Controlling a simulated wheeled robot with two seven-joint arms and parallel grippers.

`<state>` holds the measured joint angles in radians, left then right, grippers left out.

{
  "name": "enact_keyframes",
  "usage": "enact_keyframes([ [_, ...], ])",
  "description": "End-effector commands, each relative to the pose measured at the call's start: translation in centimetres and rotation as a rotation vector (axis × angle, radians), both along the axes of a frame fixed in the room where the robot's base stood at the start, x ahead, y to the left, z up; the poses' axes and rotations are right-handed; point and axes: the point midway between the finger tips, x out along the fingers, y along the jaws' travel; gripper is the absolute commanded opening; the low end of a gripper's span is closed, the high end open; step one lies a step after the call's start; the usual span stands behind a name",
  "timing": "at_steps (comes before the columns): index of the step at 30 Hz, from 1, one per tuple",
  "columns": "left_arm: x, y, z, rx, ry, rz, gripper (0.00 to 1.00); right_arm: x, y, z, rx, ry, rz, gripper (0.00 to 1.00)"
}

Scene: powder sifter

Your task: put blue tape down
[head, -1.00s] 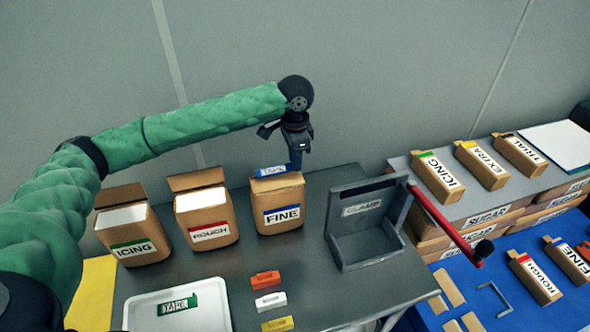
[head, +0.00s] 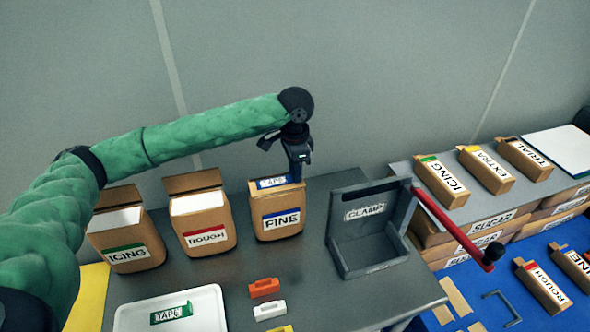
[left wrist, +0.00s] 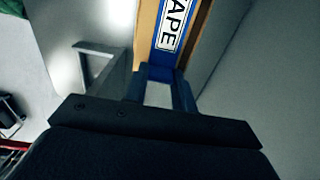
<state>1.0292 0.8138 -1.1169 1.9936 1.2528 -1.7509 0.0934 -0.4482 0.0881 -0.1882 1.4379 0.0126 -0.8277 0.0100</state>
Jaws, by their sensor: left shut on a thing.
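The blue tape (head: 272,183), a flat strip with a white TAPE label, lies along the top of the FINE box (head: 276,233). My left gripper (head: 297,172) is shut on the tape's right end, over the box's right top edge. In the left wrist view the tape (left wrist: 172,28) runs away from the jaws (left wrist: 158,90) along the brown box top. The tape looks at or very close to the top; I cannot tell if it touches everywhere. My right gripper is not in view.
The ROUGH box (head: 205,242) and ICING box (head: 130,258) stand open to the left. The grey CLAMP holder (head: 350,268) with a red-handled lever (head: 445,222) stands to the right. A white tray (head: 205,312) holds green tape (head: 171,313). Orange (head: 264,288) and white (head: 270,310) pieces lie in front.

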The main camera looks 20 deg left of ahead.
Motion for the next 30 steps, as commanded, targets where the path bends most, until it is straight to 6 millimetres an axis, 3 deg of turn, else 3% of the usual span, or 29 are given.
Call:
enact_keyframes([
  [3,0.0,0.0,-0.1,-0.001,0.001,0.0,0.05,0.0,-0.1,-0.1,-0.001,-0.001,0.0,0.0],
  [4,0.0,0.0,-0.2,-0.001,0.001,0.0,0.28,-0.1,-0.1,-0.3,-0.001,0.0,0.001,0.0],
  [7,0.0,0.0,-0.2,0.0,0.0,0.0,0.48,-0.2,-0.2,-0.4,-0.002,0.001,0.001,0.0],
  [20,0.0,0.0,0.4,0.0,-0.001,0.0,0.48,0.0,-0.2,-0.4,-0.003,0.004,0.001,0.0],
  [30,0.1,-0.1,6.0,-0.001,-0.003,-0.001,0.48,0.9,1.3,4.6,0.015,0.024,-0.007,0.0],
])
